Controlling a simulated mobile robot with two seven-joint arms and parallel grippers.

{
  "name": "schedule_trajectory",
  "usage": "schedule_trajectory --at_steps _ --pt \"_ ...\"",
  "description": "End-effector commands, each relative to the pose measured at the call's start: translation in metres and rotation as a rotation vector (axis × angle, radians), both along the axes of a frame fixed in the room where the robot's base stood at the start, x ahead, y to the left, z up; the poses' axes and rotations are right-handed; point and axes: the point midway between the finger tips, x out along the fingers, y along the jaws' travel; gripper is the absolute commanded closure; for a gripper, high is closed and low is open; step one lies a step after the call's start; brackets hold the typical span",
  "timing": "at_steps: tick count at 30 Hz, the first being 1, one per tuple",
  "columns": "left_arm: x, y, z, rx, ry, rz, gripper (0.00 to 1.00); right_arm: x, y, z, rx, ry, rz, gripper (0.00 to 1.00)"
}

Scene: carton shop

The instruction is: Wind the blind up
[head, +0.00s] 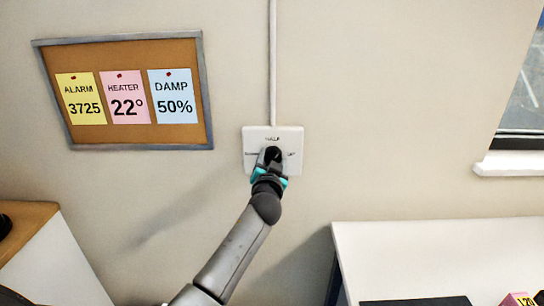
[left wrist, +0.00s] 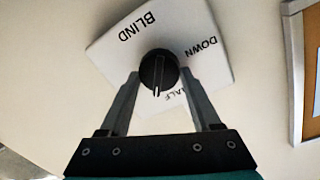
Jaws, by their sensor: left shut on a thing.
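A white square switch plate (head: 254,140) is on the wall, with HALF at its top, a word at its left, and UP at its right. In the left wrist view the plate (left wrist: 205,20) shows BLIND, DOWN and part of HALF. Its round black knob (left wrist: 158,68) is between the fingers of my left gripper (left wrist: 158,82), which is shut on it. The knob's white mark points close to HALF, a little to the side away from DOWN. My left gripper (head: 270,160) covers most of the knob in the head view. The blind itself does not show.
A cork board (head: 130,60) with several notes hangs left of the plate. A window (head: 528,95) with a white sill (head: 508,163) is at the right edge. A white table (head: 430,245) stands lower right, and a wood-topped cabinet (head: 50,260) lower left.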

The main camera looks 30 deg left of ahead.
Motion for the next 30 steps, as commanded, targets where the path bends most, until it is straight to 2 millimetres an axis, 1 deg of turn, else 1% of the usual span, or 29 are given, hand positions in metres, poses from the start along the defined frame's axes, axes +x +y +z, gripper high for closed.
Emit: schedule_trajectory --at_steps 3,18,24,30 --pt "0.000 -0.001 0.001 0.096 0.062 -0.001 0.91 0.000 0.000 0.007 0.000 0.000 0.000 1.00" --pt "0.002 -0.003 0.000 0.499 0.308 0.000 0.91 0.000 0.000 0.025 0.001 0.000 0.000 1.00" --pt "0.002 -0.003 0.000 0.633 0.389 0.000 0.91 0.000 0.001 0.030 0.001 0.000 0.001 1.00" --pt "0.002 -0.003 -0.001 0.730 0.449 0.000 0.91 0.000 0.001 0.033 0.001 0.000 0.001 1.00"
